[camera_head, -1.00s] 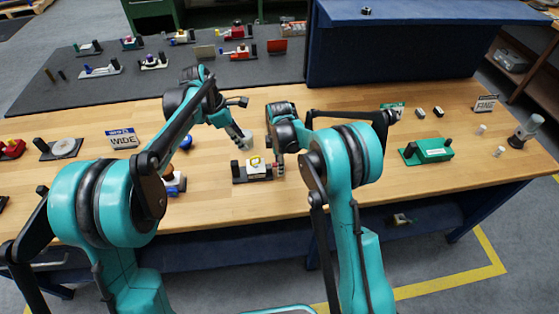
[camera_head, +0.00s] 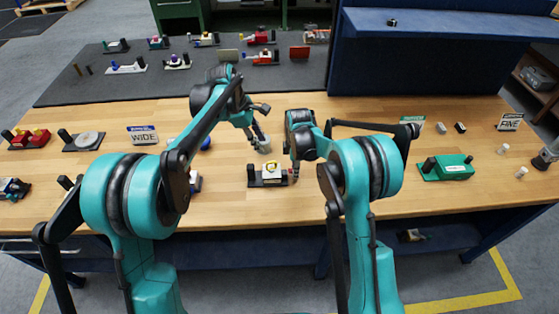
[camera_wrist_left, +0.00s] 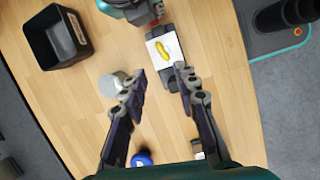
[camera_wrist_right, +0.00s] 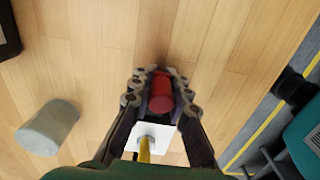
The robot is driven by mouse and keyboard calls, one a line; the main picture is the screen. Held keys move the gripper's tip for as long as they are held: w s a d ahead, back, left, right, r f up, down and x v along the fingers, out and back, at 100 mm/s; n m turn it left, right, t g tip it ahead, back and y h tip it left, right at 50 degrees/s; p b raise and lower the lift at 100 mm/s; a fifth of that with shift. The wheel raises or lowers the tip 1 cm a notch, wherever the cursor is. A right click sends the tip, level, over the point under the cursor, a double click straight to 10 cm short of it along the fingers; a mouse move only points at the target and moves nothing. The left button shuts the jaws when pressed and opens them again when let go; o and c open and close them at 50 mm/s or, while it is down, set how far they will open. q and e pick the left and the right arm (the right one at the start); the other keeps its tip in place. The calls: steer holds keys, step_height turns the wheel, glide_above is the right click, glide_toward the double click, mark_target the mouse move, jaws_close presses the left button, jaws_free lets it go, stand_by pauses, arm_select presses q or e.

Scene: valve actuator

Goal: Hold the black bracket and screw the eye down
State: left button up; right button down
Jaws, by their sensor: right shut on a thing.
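The black bracket (camera_head: 255,181) lies on the bench with a white block (camera_head: 269,170) on it. The yellow eye (camera_head: 267,167) sits on the white block; it also shows in the left wrist view (camera_wrist_left: 163,50). A red upright post (camera_wrist_right: 160,95) stands at the bracket's right end in the head view. My right gripper (camera_wrist_right: 164,78) is shut on this red post. My left gripper (camera_wrist_left: 160,71) is open and empty, behind and above the bracket in the head view, with its fingertips pointing towards the block. I cannot tell how deep the eye sits.
A grey cup (camera_wrist_left: 114,84) stands close beside my left gripper; the right wrist view shows it too (camera_wrist_right: 48,128). A black bin (camera_wrist_left: 58,37) shows in the left wrist view. A blue round thing (camera_wrist_left: 142,158) lies nearby. The wood right of the bracket is mostly clear.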

arm_select(q)
steer(key=w+m, duration=0.1)
steer(key=m, duration=0.4)
steer(key=m+g+y, duration=0.2)
steer(key=m+y, duration=0.1)
steer(key=m, duration=2.3)
glide_above(272, 168)
step_height(272, 168, down, 9)
steer(key=shift+r, duration=0.15)
jaws_close()
